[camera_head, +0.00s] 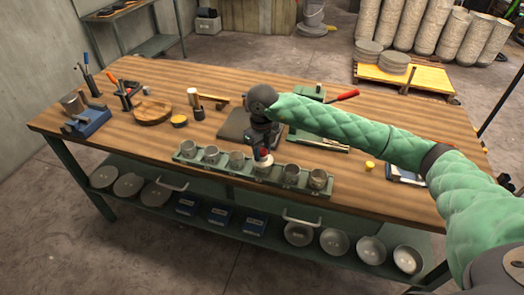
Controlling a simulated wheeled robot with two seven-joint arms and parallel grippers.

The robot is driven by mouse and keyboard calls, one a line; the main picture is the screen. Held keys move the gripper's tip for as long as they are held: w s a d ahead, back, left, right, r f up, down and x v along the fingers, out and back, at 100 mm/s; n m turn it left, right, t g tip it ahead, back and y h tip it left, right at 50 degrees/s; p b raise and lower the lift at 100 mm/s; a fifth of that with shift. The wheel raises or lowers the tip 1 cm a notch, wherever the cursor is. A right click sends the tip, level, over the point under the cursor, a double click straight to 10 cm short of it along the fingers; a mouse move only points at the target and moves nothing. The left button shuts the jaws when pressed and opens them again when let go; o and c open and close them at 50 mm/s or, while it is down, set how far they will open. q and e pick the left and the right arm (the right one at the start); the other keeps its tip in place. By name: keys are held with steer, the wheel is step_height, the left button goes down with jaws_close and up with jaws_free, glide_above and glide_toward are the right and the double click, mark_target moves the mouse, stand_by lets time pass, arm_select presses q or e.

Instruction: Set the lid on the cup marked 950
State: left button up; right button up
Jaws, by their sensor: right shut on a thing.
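My right gripper (263,152) points down over the green cup rack (222,173) at the front of the bench. It is shut on a small pale lid (263,162), which is at the mouth of a grey cup in the rack. I cannot tell whether the lid rests on the rim or hangs just above it. To its left stands a grey cup (236,161), and to its right another cup (291,173); several cups stand in one row. The marking 950 is too small to read on any cup. My left gripper is not in view.
The wooden bench (360,190) holds a dark plate (237,125) behind the rack, a wooden bowl (152,112), a mallet (194,97) and a green tool with a red handle (345,95). Bowls and blue boxes lie on the lower shelf. Bench room is clear right of the rack.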

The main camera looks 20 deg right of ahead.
steer(key=shift+f+b, duration=0.45)
steer(key=shift+b, duration=0.2)
stand_by(0.6)
stand_by(0.3)
steer(key=o, duration=1.2)
steer(key=shift+c, duration=0.2)
steer(key=shift+r, duration=0.15)
steer(key=shift+r+p, duration=0.9)
steer(key=shift+r, duration=3)
